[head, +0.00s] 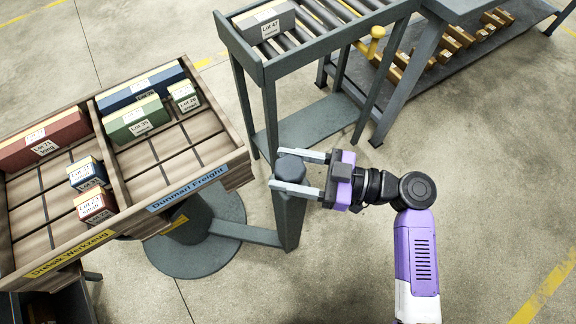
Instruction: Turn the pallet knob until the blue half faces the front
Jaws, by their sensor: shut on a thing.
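The pallet knob (291,166) is a dark faceted cap on top of a grey post (290,220). My gripper (284,170) reaches it from the right, its two pale fingers shut on opposite sides of the knob. The wooden pallet (240,168) stands left of the knob, turned at an angle, above a round grey base. A divider splits it into two halves. The right half's front edge bears a blue label, "Dunmart Freight" (187,188). The left half's edge bears a yellow label (68,254). Both labels show along the lower edge, which slants up to the right.
Several lot boxes lie on the pallet, including a long red one (42,140) and a green one (136,118). A roller conveyor (300,55) carrying a grey box (264,22) stands behind the knob. Floor at the lower middle is clear.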

